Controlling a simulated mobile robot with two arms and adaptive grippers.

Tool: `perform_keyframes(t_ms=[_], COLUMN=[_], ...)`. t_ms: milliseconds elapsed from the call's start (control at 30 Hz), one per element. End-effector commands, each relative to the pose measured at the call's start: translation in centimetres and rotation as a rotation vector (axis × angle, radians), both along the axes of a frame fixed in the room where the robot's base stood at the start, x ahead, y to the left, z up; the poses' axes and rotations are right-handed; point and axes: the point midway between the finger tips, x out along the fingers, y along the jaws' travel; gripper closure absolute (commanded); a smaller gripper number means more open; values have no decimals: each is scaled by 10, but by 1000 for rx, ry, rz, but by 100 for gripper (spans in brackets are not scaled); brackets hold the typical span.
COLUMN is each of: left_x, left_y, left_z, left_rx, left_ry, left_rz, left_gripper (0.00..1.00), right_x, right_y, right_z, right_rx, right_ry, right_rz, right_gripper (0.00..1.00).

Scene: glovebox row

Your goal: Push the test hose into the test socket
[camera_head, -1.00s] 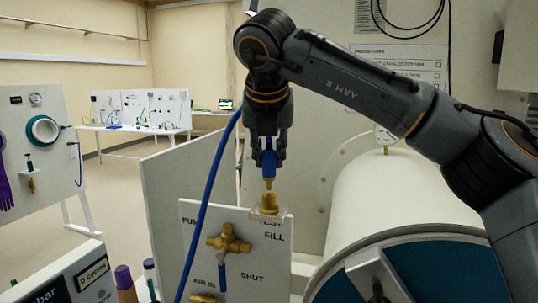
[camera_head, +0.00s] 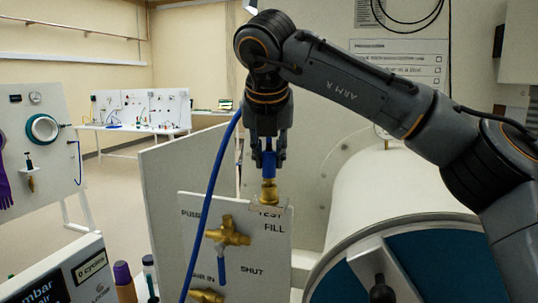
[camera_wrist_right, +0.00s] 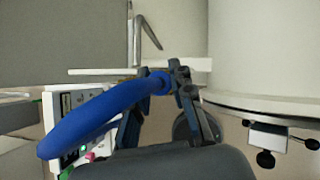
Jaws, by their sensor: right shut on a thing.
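The blue test hose (camera_head: 208,205) hangs in a long bend from my right gripper, left of it, and passes in front of the valve panel. My right gripper (camera_head: 268,158) points down and is shut on the hose's end piece. The brass tip under it meets the brass test socket (camera_head: 268,199) at the panel's top edge, by the TEST and FILL labels. The two brass parts look in line and touching; how deep the tip sits cannot be told. In the right wrist view the hose (camera_wrist_right: 100,118) enters between the fingers (camera_wrist_right: 165,88). My left gripper is out of view.
The white valve panel (camera_head: 265,255) carries a brass valve (camera_head: 228,232) with a blue handle below the socket. A large white cylinder (camera_head: 385,185) stands close on the right. A grey upright board (camera_head: 185,170) is behind on the left. A display box (camera_head: 70,275) is at lower left.

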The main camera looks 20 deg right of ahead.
Motion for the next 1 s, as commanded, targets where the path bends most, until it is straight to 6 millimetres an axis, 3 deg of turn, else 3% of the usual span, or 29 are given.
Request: perform_keyframes(t_ms=[567,600,700,1000], left_x=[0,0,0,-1], left_y=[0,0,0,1], left_z=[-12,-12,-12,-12], left_rx=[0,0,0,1], left_ry=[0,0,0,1], left_rz=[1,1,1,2], left_gripper=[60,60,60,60], right_x=[0,0,0,0], right_y=[0,0,0,0], right_z=[-13,-12,-12,-11], right_rx=[-1,-1,-1,0], right_ry=[2,2,2,1], right_rz=[0,0,0,1], right_gripper=[100,69,51,51])
